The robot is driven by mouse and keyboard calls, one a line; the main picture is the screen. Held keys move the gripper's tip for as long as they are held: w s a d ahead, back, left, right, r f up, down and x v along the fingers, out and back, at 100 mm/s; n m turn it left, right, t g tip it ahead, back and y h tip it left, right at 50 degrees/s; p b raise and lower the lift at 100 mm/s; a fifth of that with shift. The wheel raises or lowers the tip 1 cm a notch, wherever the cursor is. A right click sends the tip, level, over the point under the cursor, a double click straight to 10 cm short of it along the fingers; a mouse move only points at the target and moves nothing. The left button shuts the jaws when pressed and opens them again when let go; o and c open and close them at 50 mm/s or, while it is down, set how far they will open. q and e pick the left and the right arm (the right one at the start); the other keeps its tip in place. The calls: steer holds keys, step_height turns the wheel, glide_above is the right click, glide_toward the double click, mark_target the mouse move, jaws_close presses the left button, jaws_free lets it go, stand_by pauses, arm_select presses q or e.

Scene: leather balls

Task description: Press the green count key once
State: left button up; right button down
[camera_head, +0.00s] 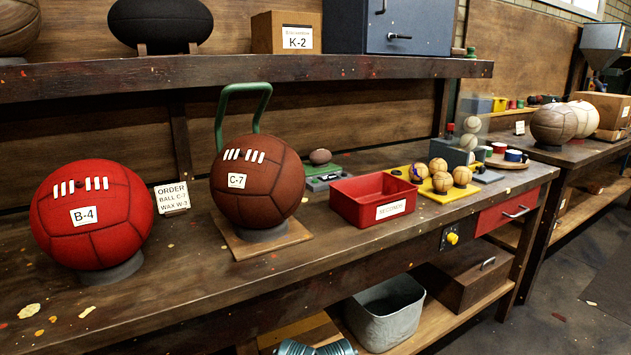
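I cannot make out a green count key for certain. A small green and grey device (322,176) sits on the bench behind the red bin, with a small brown ball (320,156) on top. Any key on it is too small to tell. A small green knob-like thing (471,53) shows at the right end of the upper shelf. A yellow knob (452,238) is on a dark plate on the bench front.
Red ball B-4 (92,215) and brown ball C-7 (257,184) stand on the bench (190,285), with an order card (172,197) between them. A red bin (372,198) and a yellow tray (405,173) with small balls are further right. A grey metal bucket (385,315) is below.

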arm_select(q)
jaws_close()
stand_by(1.4)
